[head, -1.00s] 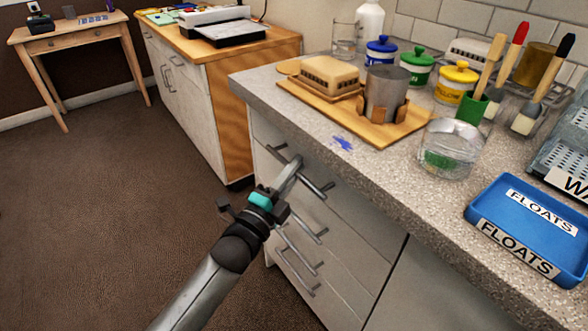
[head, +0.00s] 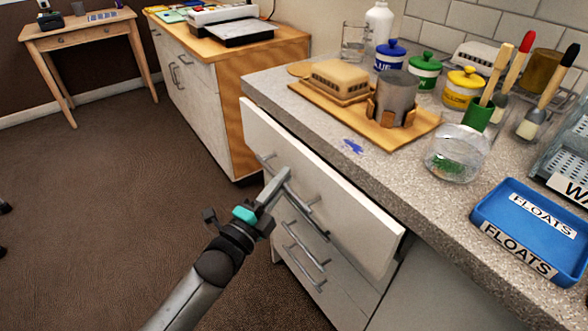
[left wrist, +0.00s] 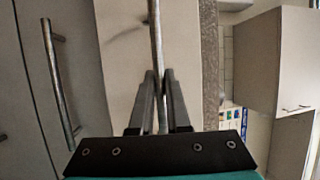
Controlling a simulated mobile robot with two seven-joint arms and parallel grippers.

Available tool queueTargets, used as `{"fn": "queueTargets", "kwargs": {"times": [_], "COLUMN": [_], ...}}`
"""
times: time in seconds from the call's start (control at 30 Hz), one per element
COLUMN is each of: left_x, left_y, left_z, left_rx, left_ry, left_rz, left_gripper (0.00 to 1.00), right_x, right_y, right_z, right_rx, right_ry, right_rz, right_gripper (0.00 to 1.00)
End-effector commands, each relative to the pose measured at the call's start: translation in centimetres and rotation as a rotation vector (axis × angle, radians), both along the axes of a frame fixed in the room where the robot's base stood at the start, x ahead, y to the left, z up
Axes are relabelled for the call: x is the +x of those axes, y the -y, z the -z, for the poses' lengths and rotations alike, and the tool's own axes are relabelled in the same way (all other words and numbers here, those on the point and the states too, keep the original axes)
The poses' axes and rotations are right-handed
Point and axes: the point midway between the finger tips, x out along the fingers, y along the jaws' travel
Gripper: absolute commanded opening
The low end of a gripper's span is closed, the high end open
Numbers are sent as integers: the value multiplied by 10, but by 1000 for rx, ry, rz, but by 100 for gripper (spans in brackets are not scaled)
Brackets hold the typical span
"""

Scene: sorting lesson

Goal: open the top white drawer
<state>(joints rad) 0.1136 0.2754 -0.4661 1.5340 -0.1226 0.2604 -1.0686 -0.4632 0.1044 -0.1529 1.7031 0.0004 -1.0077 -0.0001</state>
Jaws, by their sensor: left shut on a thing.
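The top white drawer (head: 335,200) stands pulled out from under the grey counter, its front well ahead of the drawers below. Its bar handle (head: 303,195) runs along the front. My left gripper (head: 280,186) is shut on that handle. In the left wrist view the two fingers (left wrist: 158,105) close on either side of the handle bar (left wrist: 155,35). The inside of the drawer is hidden behind its front and the counter edge. My right gripper is not in view.
The lower drawers, with bar handles (head: 304,245), are shut below. On the counter are a blue FLOATS tray (head: 487,244), a glass bowl (head: 455,165), a wooden board (head: 400,137) and several paint pots. Open brown floor (head: 110,200) lies to the left.

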Motion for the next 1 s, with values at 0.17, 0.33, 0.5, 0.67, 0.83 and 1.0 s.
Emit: {"fn": "queueTargets", "kwargs": {"times": [0.17,0.33,0.5,0.67,0.83,1.0], "left_x": [-21,-41,-63,-85,-113,-139], "left_y": [-28,-56,-86,-117,-155,-190], "left_z": [-1,-1,0,0,0,0], "left_rx": [4,4,3,3,4,3], "left_ry": [-6,-5,-6,-7,-8,-5], "left_rz": [-2,-2,-1,-1,-1,-2], "left_gripper": [0,0,0,0,0,0], "right_x": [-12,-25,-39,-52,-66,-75], "right_y": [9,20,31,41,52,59], "right_z": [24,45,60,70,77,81], "right_rx": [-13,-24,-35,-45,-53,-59], "right_ry": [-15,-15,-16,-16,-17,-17], "right_rz": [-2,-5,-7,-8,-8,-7], "right_gripper": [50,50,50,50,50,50]}}
